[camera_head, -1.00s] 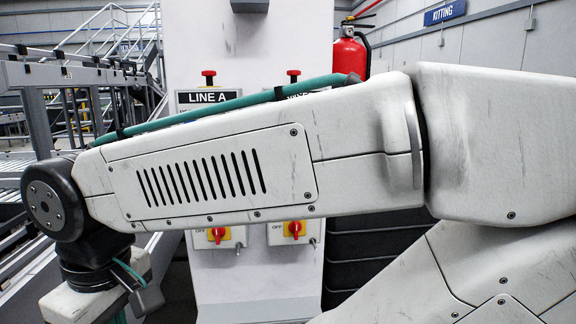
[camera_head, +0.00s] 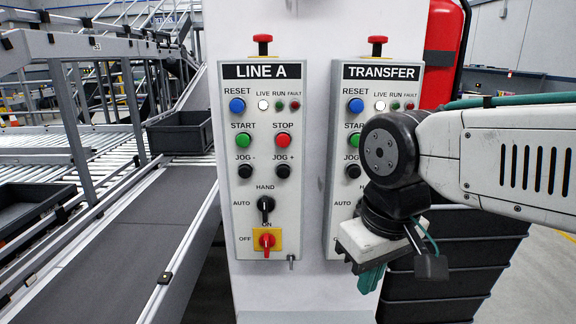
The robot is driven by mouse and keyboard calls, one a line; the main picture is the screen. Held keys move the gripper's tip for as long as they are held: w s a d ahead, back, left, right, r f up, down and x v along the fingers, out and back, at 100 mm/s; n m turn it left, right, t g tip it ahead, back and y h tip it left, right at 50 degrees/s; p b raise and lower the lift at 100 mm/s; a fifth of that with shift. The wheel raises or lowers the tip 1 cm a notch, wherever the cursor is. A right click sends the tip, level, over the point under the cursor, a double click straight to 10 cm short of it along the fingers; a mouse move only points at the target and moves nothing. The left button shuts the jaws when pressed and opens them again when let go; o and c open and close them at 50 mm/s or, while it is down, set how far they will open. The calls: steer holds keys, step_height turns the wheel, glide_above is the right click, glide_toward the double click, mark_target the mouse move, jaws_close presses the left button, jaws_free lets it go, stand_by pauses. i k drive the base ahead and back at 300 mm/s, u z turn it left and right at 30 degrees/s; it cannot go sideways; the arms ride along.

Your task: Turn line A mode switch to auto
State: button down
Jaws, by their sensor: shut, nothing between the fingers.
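The Line A panel (camera_head: 224,150) is on the left of a white cabinet, with the LINE A label (camera_head: 268,71) at its top. Its mode switch (camera_head: 265,207) is a black knob between the words AUTO, to its left, and HAND, above it. The knob looks about upright, pointing towards HAND. My gripper (camera_head: 371,280) hangs at the lower right, in front of the Transfer panel and apart from the Line A switch. It points down, its teal fingers close together and empty. It hides part of the Transfer panel, including its mode switch.
Below the switch is a red rotary isolator (camera_head: 267,241) on a yellow plate. The Transfer panel (camera_head: 382,72) stands just to the right. A conveyor (camera_head: 130,235) with a dark tote (camera_head: 180,132) runs along the left. Black crates (camera_head: 455,250) are stacked at the right.

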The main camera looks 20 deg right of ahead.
mark_target(265, 204)
steer(key=z, duration=1.7)
steer(key=k, duration=0.55)
steer(key=u, duration=0.9)
